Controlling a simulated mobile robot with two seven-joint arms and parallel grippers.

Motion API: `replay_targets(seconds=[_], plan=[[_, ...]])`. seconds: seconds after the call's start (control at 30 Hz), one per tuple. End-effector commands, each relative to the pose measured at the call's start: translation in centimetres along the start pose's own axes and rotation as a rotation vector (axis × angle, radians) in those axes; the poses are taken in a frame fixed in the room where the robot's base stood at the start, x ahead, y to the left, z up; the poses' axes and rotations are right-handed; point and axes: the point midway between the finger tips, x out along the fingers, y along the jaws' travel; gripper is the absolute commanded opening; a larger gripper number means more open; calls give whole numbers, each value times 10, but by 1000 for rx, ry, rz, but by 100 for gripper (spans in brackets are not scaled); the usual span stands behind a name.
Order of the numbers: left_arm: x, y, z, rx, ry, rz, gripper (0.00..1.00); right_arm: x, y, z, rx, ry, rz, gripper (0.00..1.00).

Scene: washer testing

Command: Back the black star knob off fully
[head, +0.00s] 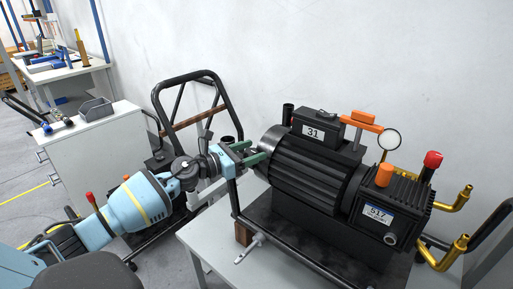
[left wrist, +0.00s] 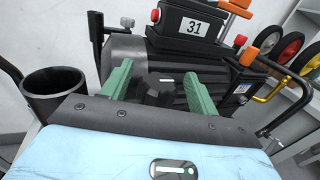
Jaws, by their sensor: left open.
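A black machine (head: 310,175) with a finned motor body, numbered 31 on its top box, stands on the table. My left gripper (head: 250,153) is at the left end of the motor, its green fingers pointing at it. In the left wrist view my left gripper (left wrist: 159,68) is open, with its fingers well apart. A dark lobed shape, seemingly the black star knob (left wrist: 155,93), shows between the fingers, without clear contact. It is black on black, so its edges are hard to tell. In the head view I cannot make out the knob. My right gripper is not in view.
An orange handle (head: 362,121) and a round gauge (head: 390,139) stand on top of the machine. A red cap (head: 433,159) and brass pipes (head: 455,249) are at its right. A black tube frame (head: 196,80) stands behind my left arm. A grey cabinet (head: 90,160) is at left.

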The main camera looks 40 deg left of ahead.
Motion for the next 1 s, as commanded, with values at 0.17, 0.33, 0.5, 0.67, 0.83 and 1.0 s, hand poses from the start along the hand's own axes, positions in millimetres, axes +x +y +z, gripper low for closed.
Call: replay_targets(seconds=[0.17,0.33,0.5,0.67,0.83,1.0], plan=[[18,1,1,-1,-2,2,60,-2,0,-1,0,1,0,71],[24,0,0,0,0,1,60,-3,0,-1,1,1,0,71],[25,0,0,0,0,1,60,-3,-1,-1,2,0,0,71],[25,0,0,0,0,1,52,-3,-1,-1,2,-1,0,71],[25,0,0,0,0,1,30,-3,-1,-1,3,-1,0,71],[25,0,0,-1,0,1,15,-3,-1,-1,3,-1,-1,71]])
